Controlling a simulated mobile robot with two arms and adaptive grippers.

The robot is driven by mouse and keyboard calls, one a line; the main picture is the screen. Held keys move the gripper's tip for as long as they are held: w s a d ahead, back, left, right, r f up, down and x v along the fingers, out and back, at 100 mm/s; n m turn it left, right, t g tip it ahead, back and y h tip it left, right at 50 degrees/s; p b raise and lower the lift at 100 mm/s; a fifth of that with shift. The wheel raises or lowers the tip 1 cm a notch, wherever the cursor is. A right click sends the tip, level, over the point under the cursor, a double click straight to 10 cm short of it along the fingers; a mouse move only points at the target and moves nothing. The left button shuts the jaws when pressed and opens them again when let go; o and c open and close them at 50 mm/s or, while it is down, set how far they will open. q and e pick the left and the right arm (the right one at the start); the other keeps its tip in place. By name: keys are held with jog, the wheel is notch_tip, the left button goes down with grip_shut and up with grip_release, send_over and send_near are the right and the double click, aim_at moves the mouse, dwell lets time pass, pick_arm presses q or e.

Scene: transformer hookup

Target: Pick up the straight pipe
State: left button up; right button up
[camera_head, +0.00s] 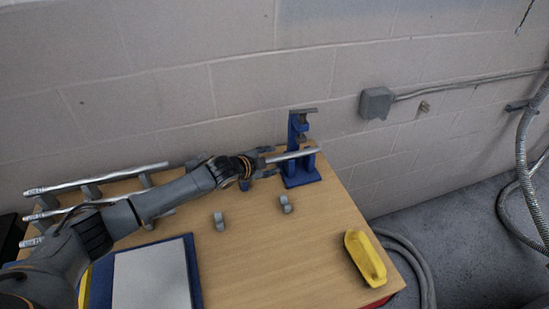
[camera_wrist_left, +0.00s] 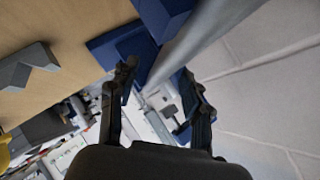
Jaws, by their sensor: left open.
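A straight grey pipe (camera_head: 297,155) lies across the blue stand (camera_head: 301,172) at the back of the table. My left gripper (camera_head: 266,161) is at the pipe's left end, with its fingers pointing towards the stand. In the left wrist view the fingers of my left gripper (camera_wrist_left: 160,75) are apart, and the pipe (camera_wrist_left: 205,38) runs from the upper right down to the gap between them. I cannot tell whether either finger touches it. My right gripper is not in view.
Several labelled pipes (camera_head: 100,178) lie on supports at the left. Small grey blocks (camera_head: 219,221) (camera_head: 286,204) stand mid-table. A yellow piece (camera_head: 364,258) sits at the right, and a grey panel (camera_head: 152,280) lies in front. The block wall is close behind the stand.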

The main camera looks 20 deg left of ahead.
pick_arm(q)
grip_shut()
jog(key=shift+r, duration=0.1)
dwell(0.4)
